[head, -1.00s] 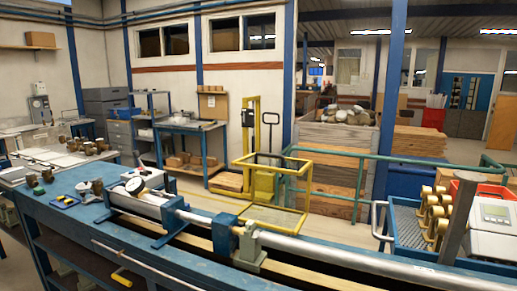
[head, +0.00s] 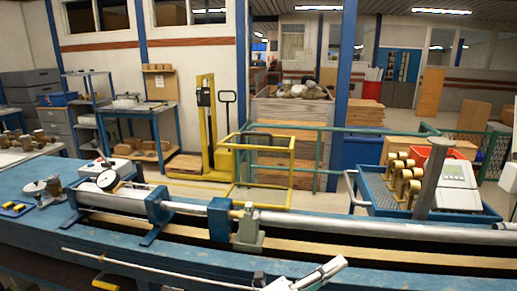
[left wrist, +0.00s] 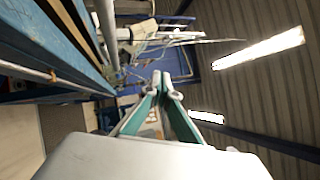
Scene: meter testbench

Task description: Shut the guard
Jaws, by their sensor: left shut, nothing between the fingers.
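A yellow-framed guard (head: 292,180) stands up, open, behind the pipe. How it is fixed at its foot I cannot make out. In front of it the silver pipe (head: 380,224) runs along the blue bench (head: 120,262), through a clamp with a grey-green block (head: 247,232). My right gripper is not in view.
A round dial gauge (head: 108,180) stands at the left. A blue tray (head: 385,203) with brass meters is at the right. A green rail (head: 330,152) and yellow lift truck (head: 207,130) stand behind.

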